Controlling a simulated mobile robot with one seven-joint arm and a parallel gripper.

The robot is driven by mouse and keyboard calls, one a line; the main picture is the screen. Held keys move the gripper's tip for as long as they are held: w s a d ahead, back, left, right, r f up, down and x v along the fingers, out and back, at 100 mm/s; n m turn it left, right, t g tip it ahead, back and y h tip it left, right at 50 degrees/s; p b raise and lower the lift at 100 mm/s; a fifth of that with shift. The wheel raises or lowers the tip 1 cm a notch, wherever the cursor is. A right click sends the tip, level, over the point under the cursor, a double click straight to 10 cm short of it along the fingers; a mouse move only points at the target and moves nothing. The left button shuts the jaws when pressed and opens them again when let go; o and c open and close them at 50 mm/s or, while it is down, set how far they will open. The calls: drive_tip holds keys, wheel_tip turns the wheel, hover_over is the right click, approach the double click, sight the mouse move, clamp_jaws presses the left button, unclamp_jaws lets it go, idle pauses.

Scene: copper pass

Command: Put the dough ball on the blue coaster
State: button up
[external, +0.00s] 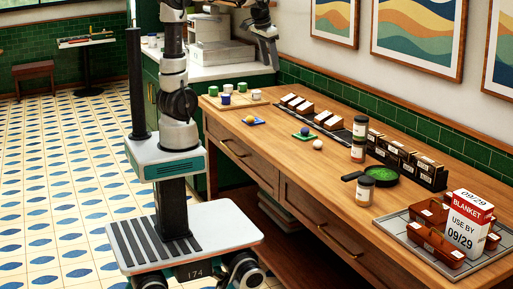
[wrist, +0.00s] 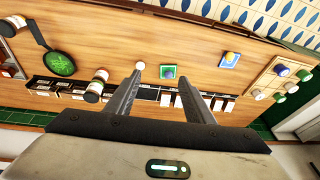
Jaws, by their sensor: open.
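A pale ball (external: 318,144), apparently the dough ball, rests bare on the wooden counter. It also shows in the wrist view (wrist: 140,66), near the tip of my left finger in the picture. The blue coaster (external: 259,122) lies farther along the counter and carries an orange-yellow ball (external: 251,118); the wrist view shows the coaster too (wrist: 235,64). A green coaster with a blue ball (wrist: 168,72) lies between them. My gripper (wrist: 160,78) is open and empty, held above the counter and apart from everything.
A dark pan with green contents (external: 384,174) and several jars (external: 365,190) stand right of the pale ball. Boxes and a rack (external: 330,122) line the wall side. A board with several cups (external: 240,99) is at the far end. Bare wood surrounds the coasters.

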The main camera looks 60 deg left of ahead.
drive_tip(key=s+d+f+t, duration=0.1)
drive_tip(key=s+d+f, duration=0.1)
drive_tip(key=s+d, duration=0.3)
drive_tip(key=s+d+f+t+h, duration=0.1)
drive_tip(key=s+d, duration=0.4)
drive_tip(key=s, duration=0.6)
drive_tip(key=shift+d+f+m+t, duration=0.3)
drive_tip(key=shift+d+f, duration=0.05)
drive_tip(key=shift+f, duration=0.25)
drive_tip(key=shift+r+p, duration=1.15)
